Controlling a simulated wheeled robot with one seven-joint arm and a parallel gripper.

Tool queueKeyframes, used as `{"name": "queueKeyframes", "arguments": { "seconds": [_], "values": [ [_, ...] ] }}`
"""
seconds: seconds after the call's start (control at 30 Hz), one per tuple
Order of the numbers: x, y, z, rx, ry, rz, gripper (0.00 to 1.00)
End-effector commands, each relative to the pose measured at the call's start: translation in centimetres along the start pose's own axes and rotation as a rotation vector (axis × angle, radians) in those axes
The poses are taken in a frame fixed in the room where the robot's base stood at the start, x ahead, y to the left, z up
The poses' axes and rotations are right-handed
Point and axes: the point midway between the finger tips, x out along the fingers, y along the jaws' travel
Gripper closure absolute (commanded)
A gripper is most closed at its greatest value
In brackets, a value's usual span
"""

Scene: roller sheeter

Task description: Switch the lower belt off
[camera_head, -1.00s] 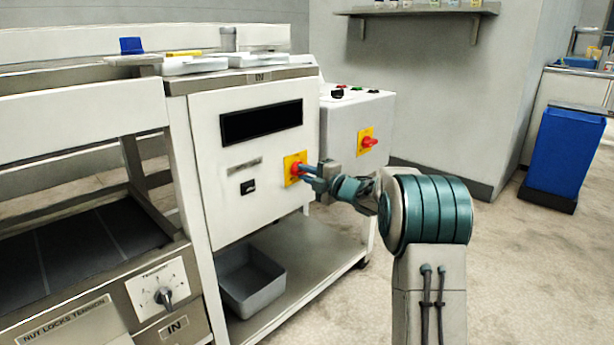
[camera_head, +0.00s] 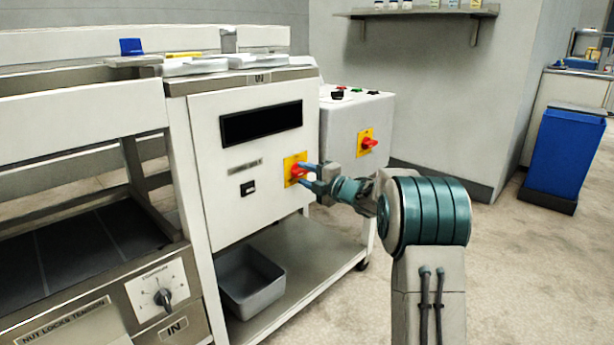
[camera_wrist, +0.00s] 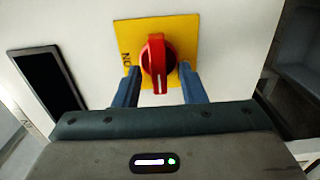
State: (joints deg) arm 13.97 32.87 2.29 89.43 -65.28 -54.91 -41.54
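A red rotary switch (camera_head: 297,172) on a yellow plate (camera_head: 290,161) sits on the white machine panel. In the wrist view, the red knob (camera_wrist: 157,62) has its handle pointing nearly straight up and down, and "ON" is printed at the left edge of the yellow plate (camera_wrist: 185,30). My gripper (camera_head: 308,176) is at this switch. In the wrist view, my gripper (camera_wrist: 160,85) is open, one blue finger on each side of the knob, with gaps to the handle. The label plate (camera_head: 244,165) on the panel is too small to read.
A second red switch (camera_head: 369,143) on a yellow plate is on the grey box (camera_head: 340,125) to the right. A small black switch (camera_head: 248,188) sits left of my gripper. A grey bin (camera_head: 250,285) stands on the lower shelf.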

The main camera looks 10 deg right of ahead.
Motion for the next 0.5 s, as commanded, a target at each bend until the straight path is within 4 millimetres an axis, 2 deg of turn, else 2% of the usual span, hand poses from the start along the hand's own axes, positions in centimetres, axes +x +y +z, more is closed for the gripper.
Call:
{"name": "queueKeyframes", "arguments": {
  "seconds": [0.13, 0.27, 0.5],
  "values": [
    [-0.3, 0.1, 0.0, 0.0, 0.0, 0.0, 0.63],
    [-1.7, 0.3, 0.1, 0.001, -0.002, 0.0, 0.63],
    [-7.1, 0.4, 0.2, 0.002, -0.005, -0.001, 0.63]
  ]
}}
